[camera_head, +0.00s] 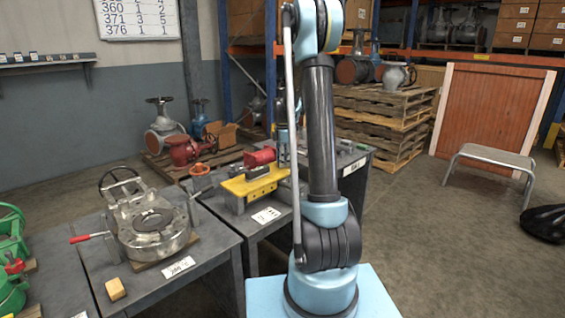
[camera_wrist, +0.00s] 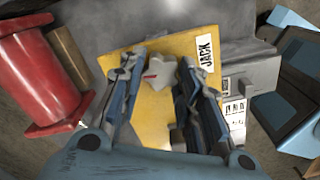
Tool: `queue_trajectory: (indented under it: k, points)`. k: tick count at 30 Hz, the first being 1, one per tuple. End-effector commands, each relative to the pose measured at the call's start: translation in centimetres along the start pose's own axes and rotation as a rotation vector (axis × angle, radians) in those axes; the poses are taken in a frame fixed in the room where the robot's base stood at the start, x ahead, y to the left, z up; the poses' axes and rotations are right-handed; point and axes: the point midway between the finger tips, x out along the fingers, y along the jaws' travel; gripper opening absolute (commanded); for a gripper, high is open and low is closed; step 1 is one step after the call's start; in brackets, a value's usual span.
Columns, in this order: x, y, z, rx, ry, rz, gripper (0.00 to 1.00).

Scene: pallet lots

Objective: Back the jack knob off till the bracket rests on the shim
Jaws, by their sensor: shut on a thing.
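The yellow bracket (camera_head: 255,183) sits on a grey bench in the middle of the head view, partly behind my arm. In the wrist view the yellow bracket plate (camera_wrist: 128,133) carries a white JACK label (camera_wrist: 205,50). The grey lobed jack knob (camera_wrist: 159,74), with a small red mark, lies between my fingers. My gripper (camera_wrist: 160,66) is shut on the knob. I cannot make out the shim, or any gap under the bracket, in either view.
A large valve body (camera_head: 150,225) sits on the bench to the left. A step stool (camera_head: 490,160) stands on the open floor at right.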

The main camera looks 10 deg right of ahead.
Motion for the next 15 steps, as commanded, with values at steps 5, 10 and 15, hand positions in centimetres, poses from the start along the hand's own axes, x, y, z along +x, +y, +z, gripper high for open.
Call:
queue_trajectory:
  k: [5,10,15]
  points:
    - [-0.06,0.14,0.22,-0.163,-0.004,0.003,0.08]
    - [-0.06,0.12,0.22,-0.324,-0.004,0.003,0.08]
    - [-0.06,0.1,0.22,-0.483,-0.004,0.002,0.08]
